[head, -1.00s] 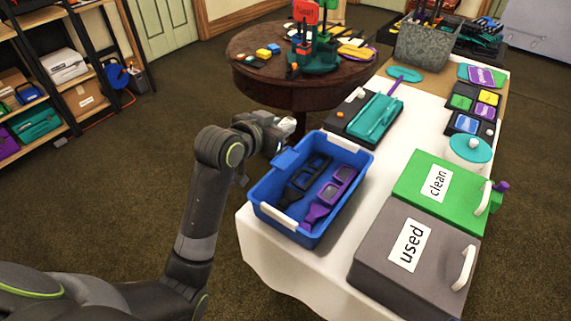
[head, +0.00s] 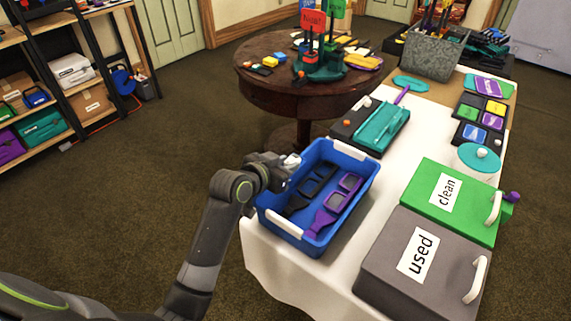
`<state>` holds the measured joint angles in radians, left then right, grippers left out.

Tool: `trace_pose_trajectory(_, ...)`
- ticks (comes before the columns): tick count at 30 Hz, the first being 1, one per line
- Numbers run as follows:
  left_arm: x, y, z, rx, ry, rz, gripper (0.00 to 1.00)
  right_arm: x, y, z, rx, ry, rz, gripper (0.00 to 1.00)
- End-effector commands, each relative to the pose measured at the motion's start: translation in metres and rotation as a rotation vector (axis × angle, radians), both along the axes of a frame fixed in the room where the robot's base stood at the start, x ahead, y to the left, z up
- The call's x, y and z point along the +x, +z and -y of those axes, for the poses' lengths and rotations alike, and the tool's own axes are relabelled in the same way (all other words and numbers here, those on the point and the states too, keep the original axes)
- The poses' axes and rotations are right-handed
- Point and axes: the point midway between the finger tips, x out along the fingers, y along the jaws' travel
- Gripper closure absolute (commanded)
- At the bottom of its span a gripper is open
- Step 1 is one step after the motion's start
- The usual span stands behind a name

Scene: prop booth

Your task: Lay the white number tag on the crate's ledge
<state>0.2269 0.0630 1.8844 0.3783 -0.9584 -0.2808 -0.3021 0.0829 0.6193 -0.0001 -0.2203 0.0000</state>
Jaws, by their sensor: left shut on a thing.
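The blue crate (head: 347,214) with white handles stands at the left edge of the white-covered table. Inside it lie a black eyepiece-like item (head: 309,188) and a purple one (head: 338,200). My left gripper (head: 286,165) is at the crate's left rim and is shut on a small white piece (head: 291,160), which looks like the number tag. Its number is not readable. My gripper hides the crate's ledge on that side, and I cannot tell whether the tag touches it. My right gripper is not in view.
A green box (head: 463,221) marked "clean" and a grey box (head: 386,263) marked "used" stand right of the crate. A teal tool on a black tray (head: 350,128) lies behind it. A round wooden table (head: 262,85) stands further back. The floor at left is clear.

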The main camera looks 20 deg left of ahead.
Motion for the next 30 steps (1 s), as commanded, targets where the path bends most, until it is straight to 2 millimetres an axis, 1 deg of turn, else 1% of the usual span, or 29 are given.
trace_pose_trajectory(4, 0.000, -0.001, 0.000, 0.000, 0.000, 0.000, 0.95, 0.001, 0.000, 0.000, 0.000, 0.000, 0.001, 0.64)
trace_pose_trajectory(18, -0.002, -0.018, 0.000, -0.001, 0.000, -0.016, 0.95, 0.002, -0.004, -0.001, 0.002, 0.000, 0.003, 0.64)
trace_pose_trajectory(19, -0.002, -0.018, 0.000, -0.002, 0.000, -0.018, 0.70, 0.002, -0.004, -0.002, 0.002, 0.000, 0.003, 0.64)
trace_pose_trajectory(23, -0.002, -0.019, 0.000, -0.001, 0.001, -0.018, 0.53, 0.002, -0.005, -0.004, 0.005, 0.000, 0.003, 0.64)
trace_pose_trajectory(30, -0.002, -0.019, 0.000, -0.002, 0.001, -0.019, 0.52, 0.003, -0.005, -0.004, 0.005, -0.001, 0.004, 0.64)
